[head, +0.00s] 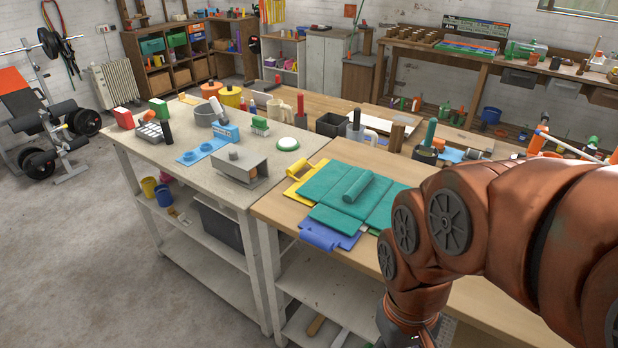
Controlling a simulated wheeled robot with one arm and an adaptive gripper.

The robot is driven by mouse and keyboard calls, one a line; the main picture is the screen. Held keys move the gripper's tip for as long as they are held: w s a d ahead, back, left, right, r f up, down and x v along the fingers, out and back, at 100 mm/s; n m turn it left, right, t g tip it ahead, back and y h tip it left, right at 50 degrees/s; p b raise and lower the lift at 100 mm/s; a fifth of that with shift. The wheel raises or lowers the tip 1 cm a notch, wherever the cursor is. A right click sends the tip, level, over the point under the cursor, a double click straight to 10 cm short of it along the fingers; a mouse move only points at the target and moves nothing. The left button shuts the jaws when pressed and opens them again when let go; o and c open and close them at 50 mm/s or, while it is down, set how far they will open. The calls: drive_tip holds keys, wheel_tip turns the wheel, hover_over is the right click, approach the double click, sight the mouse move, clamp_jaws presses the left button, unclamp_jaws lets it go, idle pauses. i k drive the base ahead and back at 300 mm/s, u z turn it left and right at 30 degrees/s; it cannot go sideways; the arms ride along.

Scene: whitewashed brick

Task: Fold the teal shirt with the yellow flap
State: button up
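The teal shirt (322,182) lies flat on the wooden bench top, in several teal panels. A rolled or raised teal strip (357,185) lies across its middle. The yellow flap (297,194) sticks out at the shirt's left side, partly under the teal, with another yellow piece at its upper left. A blue flap (329,237) sticks out at the near edge, by the bench's front. My copper arm covers the shirt's right side. The arm bends down past the bench front to the bottom edge, and my gripper's fingers are not visible.
A pale bench (225,150) joins on the left, with a grey bracket (240,167), blue plate (201,152) and pots. Behind the shirt stand a dark box (331,124), a mug and upright tools. Some bare wood (277,207) shows left of the shirt.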

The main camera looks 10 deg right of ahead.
sight(299, 164)
drive_tip(key=k, duration=0.55)
drive_tip(key=u, duration=0.9)
drive_tip(key=i, duration=1.15)
drive_tip(key=u, duration=0.05)
